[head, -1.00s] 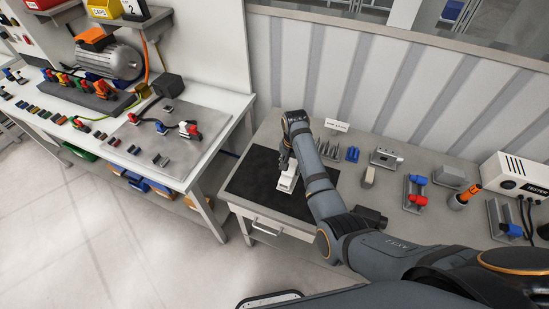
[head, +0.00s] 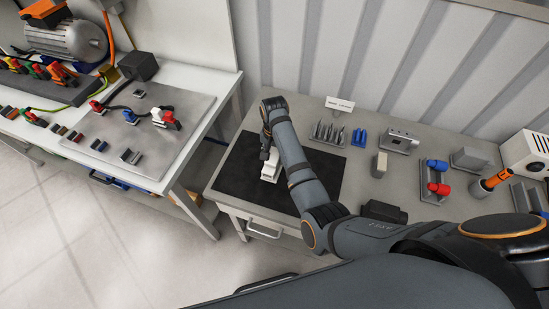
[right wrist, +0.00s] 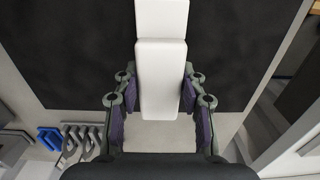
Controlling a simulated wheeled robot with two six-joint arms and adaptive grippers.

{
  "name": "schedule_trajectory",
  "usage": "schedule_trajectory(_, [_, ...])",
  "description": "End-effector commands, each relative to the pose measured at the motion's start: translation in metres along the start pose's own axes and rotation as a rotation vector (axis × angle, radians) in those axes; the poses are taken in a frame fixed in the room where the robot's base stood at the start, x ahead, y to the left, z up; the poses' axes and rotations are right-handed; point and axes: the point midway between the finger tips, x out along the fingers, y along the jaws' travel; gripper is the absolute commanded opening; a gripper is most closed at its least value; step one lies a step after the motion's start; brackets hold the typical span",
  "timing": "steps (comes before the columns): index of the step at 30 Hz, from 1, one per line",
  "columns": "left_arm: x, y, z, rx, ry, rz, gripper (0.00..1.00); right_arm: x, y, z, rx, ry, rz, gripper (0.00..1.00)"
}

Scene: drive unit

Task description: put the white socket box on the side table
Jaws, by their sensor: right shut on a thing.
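The white socket box (head: 271,167) is at the black mat (head: 234,176) on the grey side table (head: 412,207). In the right wrist view the white box (right wrist: 161,75) runs up the middle between the two fingers, over the black mat (right wrist: 75,60). My right gripper (right wrist: 160,98) is shut on the box, one finger on each side. In the head view my right arm partly hides the box and the gripper. I cannot tell whether the box touches the mat. My left gripper is not in view.
The side table also holds blue parts (head: 359,137), a metal block (head: 399,141), a stand with red and blue plugs (head: 436,180), an orange-handled tool (head: 491,182) and a white tester (head: 530,152). A white workbench (head: 205,97) stands at left, across a gap.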

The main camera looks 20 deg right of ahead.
Motion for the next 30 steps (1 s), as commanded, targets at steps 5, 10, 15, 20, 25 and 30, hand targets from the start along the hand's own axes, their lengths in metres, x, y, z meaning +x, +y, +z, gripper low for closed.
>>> schedule_trajectory(5, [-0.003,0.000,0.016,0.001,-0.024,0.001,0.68,-0.001,0.001,0.000,0.000,0.001,0.004,0.00])
schedule_trajectory(10, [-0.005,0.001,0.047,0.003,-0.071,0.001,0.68,0.003,0.002,0.000,0.000,0.000,0.004,0.45])
schedule_trajectory(15, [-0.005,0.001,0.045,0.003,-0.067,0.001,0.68,0.003,0.002,0.000,0.000,-0.001,0.004,0.64])
schedule_trajectory(20, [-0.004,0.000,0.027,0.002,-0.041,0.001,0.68,0.003,0.002,0.000,0.000,-0.001,0.004,0.64])
schedule_trajectory(25, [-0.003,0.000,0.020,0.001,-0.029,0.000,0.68,-0.002,0.001,0.000,0.000,0.000,0.003,0.64])
schedule_trajectory(30, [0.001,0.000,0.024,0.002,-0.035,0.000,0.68,-0.033,0.000,-0.001,0.001,0.004,-0.001,0.64])
